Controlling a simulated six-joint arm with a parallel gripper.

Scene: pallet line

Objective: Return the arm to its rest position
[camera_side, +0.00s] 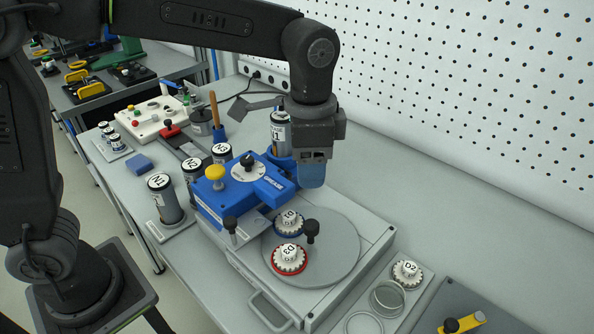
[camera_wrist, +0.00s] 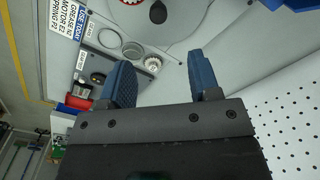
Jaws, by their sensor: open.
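My gripper (camera_side: 312,174) hangs from my arm above the back part of the work table, just right of the blue grease unit (camera_side: 232,192). In the wrist view my gripper (camera_wrist: 160,82) shows two blue fingers spread apart with nothing between them. Below and in front of it in the side view is a grey round plate (camera_side: 338,246) on a light grey base. A blue-rimmed dial piece (camera_side: 289,223) and a red-rimmed dial piece labelled D3 (camera_side: 289,258) sit on the plate.
A D2 piece (camera_side: 407,272) and clear rings (camera_side: 387,298) lie right of the base. Cylinders labelled N1 (camera_side: 166,200) and N2 stand at left. A canister (camera_side: 280,132) stands close behind my gripper. A white pegboard wall (camera_side: 480,100) runs along the back. The bench along it is mostly clear.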

